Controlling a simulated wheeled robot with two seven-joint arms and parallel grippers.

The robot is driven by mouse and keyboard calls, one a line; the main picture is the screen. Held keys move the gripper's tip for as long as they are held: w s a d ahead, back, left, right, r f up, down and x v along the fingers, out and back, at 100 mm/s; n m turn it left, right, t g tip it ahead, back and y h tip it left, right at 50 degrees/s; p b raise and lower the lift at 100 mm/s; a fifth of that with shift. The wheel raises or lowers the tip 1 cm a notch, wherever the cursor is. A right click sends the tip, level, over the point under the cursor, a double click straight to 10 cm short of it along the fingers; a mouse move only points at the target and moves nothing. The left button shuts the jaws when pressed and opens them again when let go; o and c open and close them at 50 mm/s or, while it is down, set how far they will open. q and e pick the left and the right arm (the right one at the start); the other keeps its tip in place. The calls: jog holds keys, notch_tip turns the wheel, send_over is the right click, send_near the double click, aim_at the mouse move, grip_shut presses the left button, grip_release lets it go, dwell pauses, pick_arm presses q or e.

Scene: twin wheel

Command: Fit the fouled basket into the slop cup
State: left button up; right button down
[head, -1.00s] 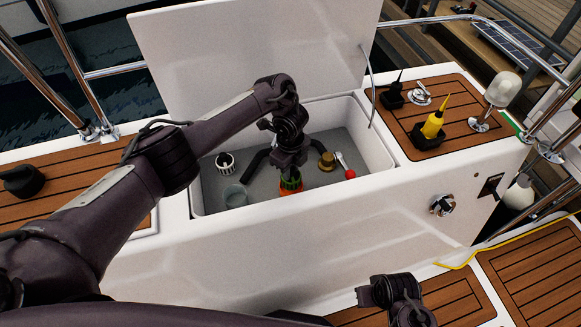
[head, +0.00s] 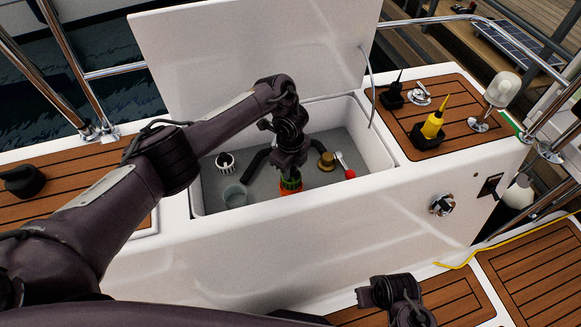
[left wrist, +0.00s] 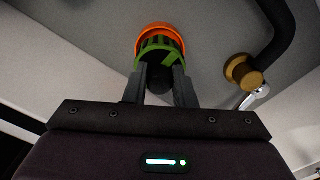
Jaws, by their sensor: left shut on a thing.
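My left gripper (left wrist: 160,84) is shut on the green fouled basket (left wrist: 160,50), low in the open locker. The basket also shows below my gripper in the head view (head: 291,183). An orange cup (left wrist: 158,30), which looks like the slop cup, is right at the basket's far end; its side shows in the head view (head: 291,193). The basket seems to be at or partly inside the orange rim; how deep it sits is hidden. My right gripper (head: 380,291) is at the lower edge, outside the locker, its jaws unclear.
A white slotted basket (head: 225,161) and a clear grey cup (head: 235,196) stand on the locker floor to the left. A brass fitting (head: 327,162) on a dark hose and a red-ended handle (head: 349,173) are to the right. The locker walls enclose my gripper.

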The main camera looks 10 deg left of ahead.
pick_arm(q)
jog(key=shift+f+b, duration=1.65)
jog(key=shift+f, duration=0.4)
jog(key=o, duration=1.1)
jog(key=shift+c, duration=0.2)
jog(key=shift+r, duration=0.1)
notch_tip(320, 180, up, 8)
jog(key=p, duration=0.3)
